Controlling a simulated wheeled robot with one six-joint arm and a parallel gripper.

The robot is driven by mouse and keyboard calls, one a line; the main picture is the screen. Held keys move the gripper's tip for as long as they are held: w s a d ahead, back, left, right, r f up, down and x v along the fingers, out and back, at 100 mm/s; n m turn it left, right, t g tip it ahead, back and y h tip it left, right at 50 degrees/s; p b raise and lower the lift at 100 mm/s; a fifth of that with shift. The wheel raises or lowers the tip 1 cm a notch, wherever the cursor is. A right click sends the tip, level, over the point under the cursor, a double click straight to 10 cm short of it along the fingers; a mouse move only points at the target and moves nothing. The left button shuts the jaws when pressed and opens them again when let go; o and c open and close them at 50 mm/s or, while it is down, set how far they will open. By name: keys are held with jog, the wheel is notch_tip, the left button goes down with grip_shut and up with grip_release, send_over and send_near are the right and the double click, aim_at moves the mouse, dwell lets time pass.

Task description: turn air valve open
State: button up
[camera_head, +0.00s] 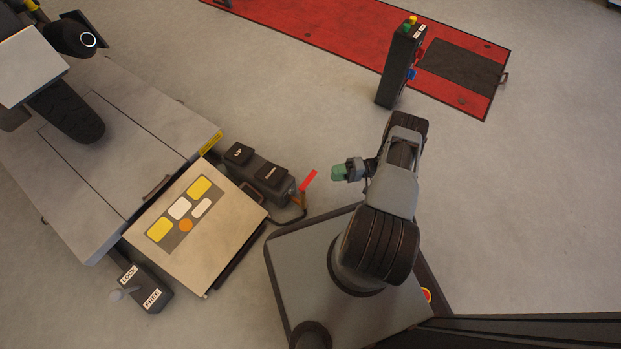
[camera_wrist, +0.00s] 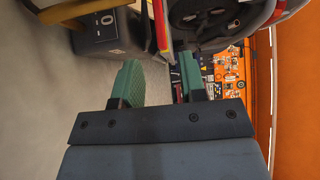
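The air valve has a red lever handle (camera_head: 308,180) that sticks up and to the right from a small brass-coloured body (camera_head: 299,198). It sits at the right end of the black foot-pedal unit (camera_head: 262,175). My gripper (camera_head: 337,173), with green fingertips, is just right of the lever and apart from it. In the wrist view my gripper (camera_wrist: 160,80) is open, with nothing held between its two green fingers. A thin red strip (camera_wrist: 160,25) shows beyond the fingers there; I cannot tell whether it is the valve lever.
A beige control box (camera_head: 225,215) with yellow, white and orange pads stands left of the valve. A lock/free switch (camera_head: 148,288) is at lower left. A grey lift (camera_head: 110,130) bears a motorcycle. A black post (camera_head: 400,65) stands by a red lift (camera_head: 350,30). Floor between is clear.

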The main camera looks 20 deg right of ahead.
aim_at(314, 177)
jog(key=a, duration=0.3)
jog(key=w+a+b, duration=0.1)
jog(key=a, duration=0.6)
jog(key=shift+w, duration=0.3)
jog(key=shift+c, duration=0.3)
grip_shut()
